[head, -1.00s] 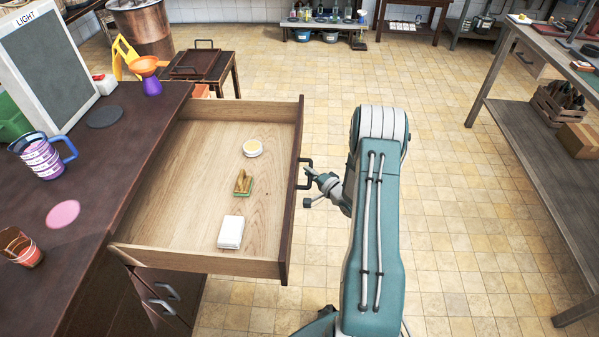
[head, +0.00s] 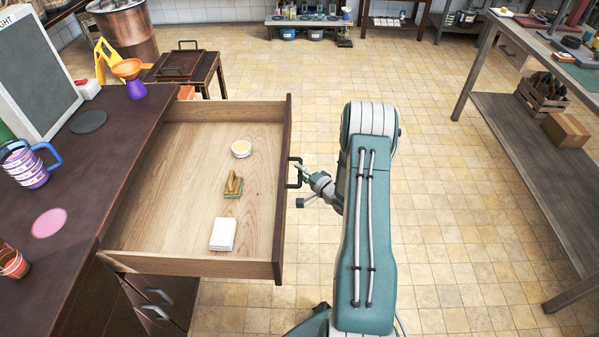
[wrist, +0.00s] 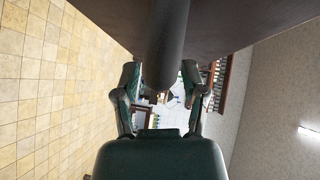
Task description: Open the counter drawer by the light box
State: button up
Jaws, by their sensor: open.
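The counter drawer (head: 125,232) stands far out from the dark counter (head: 105,140), its wooden inside in plain view. It holds a small round tub (head: 241,149), a brush-like item (head: 233,187) and a white block (head: 222,234). Its dark handle (head: 292,172) is on the front panel. My gripper (head: 299,186) is at the handle, fingers apart. In the wrist view the handle bar (wrist: 167,45) runs between the open fingertips of my gripper (wrist: 160,78); I cannot tell whether they touch it. The light box (head: 42,75) stands on the counter at the left, partly out of frame.
More drawers (head: 152,300) sit below. A low table (head: 185,65) stands behind, a workbench (head: 520,120) at the right. Tiled floor (head: 450,190) between is clear.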

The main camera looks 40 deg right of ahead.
jog(key=s+d+r, duration=0.1)
jog(key=s, duration=1)
jog(key=shift+d+r, duration=0.15)
jog(key=shift+d, duration=0.2)
